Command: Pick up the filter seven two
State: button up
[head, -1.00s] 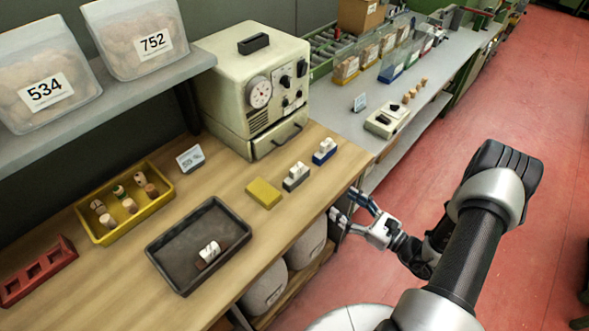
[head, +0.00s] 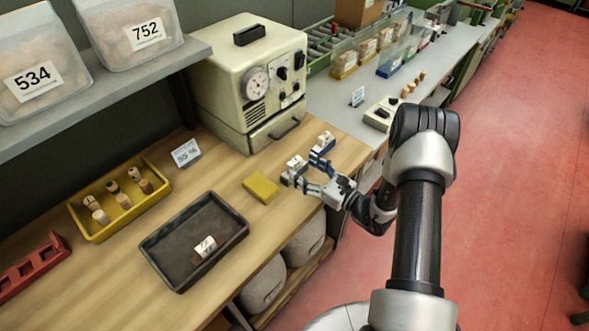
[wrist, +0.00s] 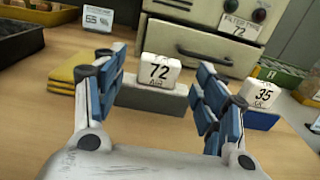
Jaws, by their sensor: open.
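The white filter marked 72 (wrist: 160,71) sits upright on a grey stand (wrist: 150,98), near the middle of the wrist view. In the head view this filter (head: 296,164) is near the table's right edge. My gripper (wrist: 161,68) is open and empty, with its blue-padded fingers spread to the left and right of the filter in the picture. I cannot tell how far the fingertips reach along it. In the head view my gripper (head: 308,174) is at the stand and partly covers it. A second filter marked 35 (wrist: 262,95) sits on a blue stand (wrist: 258,119) to the right.
A yellow pad (head: 261,188) lies just left of the grey stand. The cream machine (head: 222,90) stands behind, with a label reading 72 (wrist: 238,28).

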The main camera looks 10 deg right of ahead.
aim_at(296, 163)
jog(key=shift+x, duration=1.2)
jog(key=shift+c, duration=0.6)
jog(key=c, duration=1)
